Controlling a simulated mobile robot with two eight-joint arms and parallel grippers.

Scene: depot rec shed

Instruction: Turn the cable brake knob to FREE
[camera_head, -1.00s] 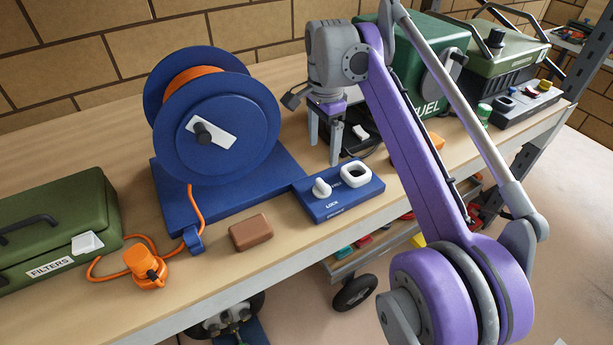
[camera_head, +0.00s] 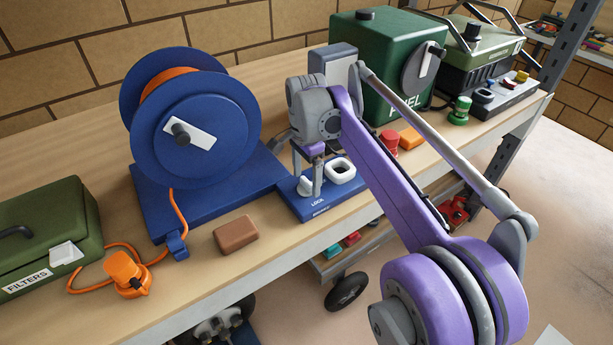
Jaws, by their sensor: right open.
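The blue brake panel (camera_head: 325,207) sits at the bench's front edge, beside the base of the blue cable reel (camera_head: 195,125). It carries a small white knob (camera_head: 304,187) and a white square ring (camera_head: 341,170). "LOCK" is readable below the knob; any other marking there is covered by my gripper. My right gripper (camera_head: 308,180) points down over the knob, its fingers open. One finger stands in front of the knob and hides part of it; I cannot tell whether it touches. The knob's pointing direction is not clear. My left gripper is out of view.
A brown block (camera_head: 236,235) and an orange plug (camera_head: 125,272) on its cable lie left of the panel. A green filters box (camera_head: 45,235) stands far left. The green fuel box (camera_head: 385,65), a red-topped item (camera_head: 388,142) and an orange block (camera_head: 411,138) are to the right.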

